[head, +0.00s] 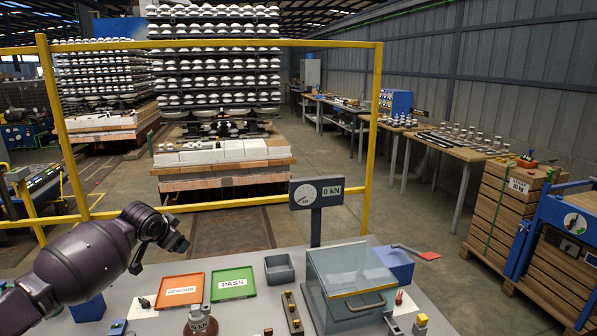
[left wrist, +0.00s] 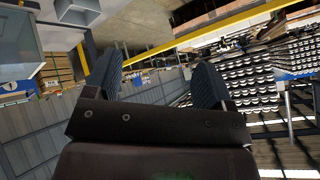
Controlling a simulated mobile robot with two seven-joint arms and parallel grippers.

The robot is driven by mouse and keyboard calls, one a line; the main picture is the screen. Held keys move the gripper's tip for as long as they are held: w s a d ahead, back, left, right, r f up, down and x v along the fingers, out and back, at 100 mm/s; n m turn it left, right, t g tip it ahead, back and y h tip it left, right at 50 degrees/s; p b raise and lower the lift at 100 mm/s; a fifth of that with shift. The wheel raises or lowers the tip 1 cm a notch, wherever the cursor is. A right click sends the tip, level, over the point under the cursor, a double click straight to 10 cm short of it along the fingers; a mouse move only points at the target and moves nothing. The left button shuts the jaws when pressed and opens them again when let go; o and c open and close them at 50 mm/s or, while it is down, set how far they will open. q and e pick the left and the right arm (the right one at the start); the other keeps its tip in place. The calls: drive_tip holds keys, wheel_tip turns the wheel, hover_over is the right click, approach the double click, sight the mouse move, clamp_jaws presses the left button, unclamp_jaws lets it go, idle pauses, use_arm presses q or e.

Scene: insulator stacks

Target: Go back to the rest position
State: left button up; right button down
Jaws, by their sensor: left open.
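My left gripper (head: 180,243) is at the end of my dark arm, raised above the left back part of the grey workbench (head: 235,310). It is apart from the trays. In the left wrist view the two fingers of my left gripper (left wrist: 156,75) stand apart with nothing between them, so it is open and empty. Its view is tilted and shows the hall, racks and wall beyond. My right gripper is in neither view.
An orange REWORK tray (head: 180,303), a green PASS tray (head: 255,291), a grey bin (head: 280,277) and a clear-sided box (head: 345,315) stand on the bench. A gauge post (head: 316,228) and a yellow frame (head: 371,130) rise behind.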

use_arm(q)
drive_tip(key=s+d+f+t+h+b, duration=0.4)
drive_tip(key=s+d+f+t, duration=0.1)
drive_tip(key=s+d+f, duration=0.9)
drive_tip(key=s+a+f+n+g+y+b, duration=0.1)
drive_tip(key=s+a+f+n, duration=0.1)
drive_tip(key=s+f, duration=0.5)
drive_tip(key=s+a+f+n+y+b, duration=0.2)
drive_tip(key=s+f, duration=0.5)
drive_tip(key=s, duration=0.7)
drive_tip(key=s+a+f+n+g+y+b, duration=0.1)
drive_tip(key=s+a+f+b, duration=0.1)
drive_tip(key=s+a+f, duration=0.2)
drive_tip(key=s+f, duration=0.3)
drive_tip(key=s, duration=0.4)
drive_tip(key=shift+f+n+g, duration=0.3)
drive_tip(key=shift+f+n, duration=0.05)
drive_tip(key=shift+n, duration=0.05)
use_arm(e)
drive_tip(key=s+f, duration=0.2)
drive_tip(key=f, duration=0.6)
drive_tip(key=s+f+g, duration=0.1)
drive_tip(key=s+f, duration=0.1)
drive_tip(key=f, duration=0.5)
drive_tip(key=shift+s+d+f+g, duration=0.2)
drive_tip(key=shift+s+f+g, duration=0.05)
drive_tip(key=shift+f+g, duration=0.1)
